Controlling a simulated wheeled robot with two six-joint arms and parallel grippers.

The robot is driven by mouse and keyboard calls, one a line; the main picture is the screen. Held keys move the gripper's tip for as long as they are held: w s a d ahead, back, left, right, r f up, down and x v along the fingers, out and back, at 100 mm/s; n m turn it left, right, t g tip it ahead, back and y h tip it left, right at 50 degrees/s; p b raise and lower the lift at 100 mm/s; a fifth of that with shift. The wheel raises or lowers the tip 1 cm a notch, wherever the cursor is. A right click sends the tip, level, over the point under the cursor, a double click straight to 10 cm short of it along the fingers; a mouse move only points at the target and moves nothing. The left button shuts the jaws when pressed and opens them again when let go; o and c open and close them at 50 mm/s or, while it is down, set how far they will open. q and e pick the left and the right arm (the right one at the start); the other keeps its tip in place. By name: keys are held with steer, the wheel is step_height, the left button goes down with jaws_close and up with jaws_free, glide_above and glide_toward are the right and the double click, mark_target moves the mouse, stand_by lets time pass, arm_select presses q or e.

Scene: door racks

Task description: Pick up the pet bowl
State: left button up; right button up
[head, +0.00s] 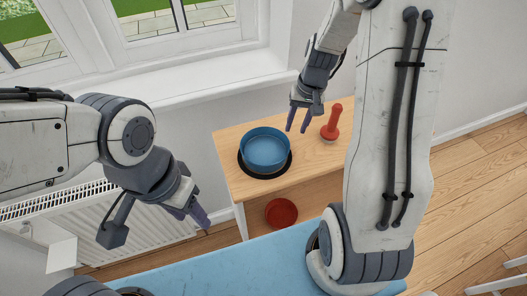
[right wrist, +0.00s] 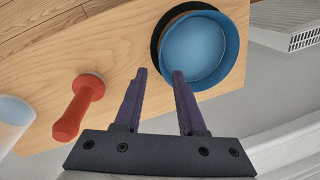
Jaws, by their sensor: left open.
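A round blue bowl (head: 265,148), which looks like the pet bowl, sits upright on a black round base on the wooden table. It also shows in the right wrist view (right wrist: 200,48). My right gripper (head: 298,127) is open and empty above the table, just right of the bowl in the head view. In the right wrist view (right wrist: 160,73) one fingertip overlaps the bowl's rim; I cannot tell whether it touches. My left gripper (head: 193,216) is open and empty, left of the table and away from the bowl.
A red plunger-shaped object (head: 332,122) stands on the table (head: 235,184) right of my right gripper. A red bowl (head: 281,213) lies lower, beneath the tabletop. A white radiator (head: 120,222) and window sill (head: 200,90) are at the left. A blue surface (head: 230,262) is in front.

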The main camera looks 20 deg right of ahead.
steer(key=f, duration=0.3)
steer(key=a+f, duration=0.1)
steer(key=f, duration=0.5)
steer(key=shift+w+a+f+p, duration=0.2)
steer(key=shift+w+a+p, duration=0.1)
steer(key=shift+a+p, duration=0.1)
jaws_close()
stand_by(1.0)
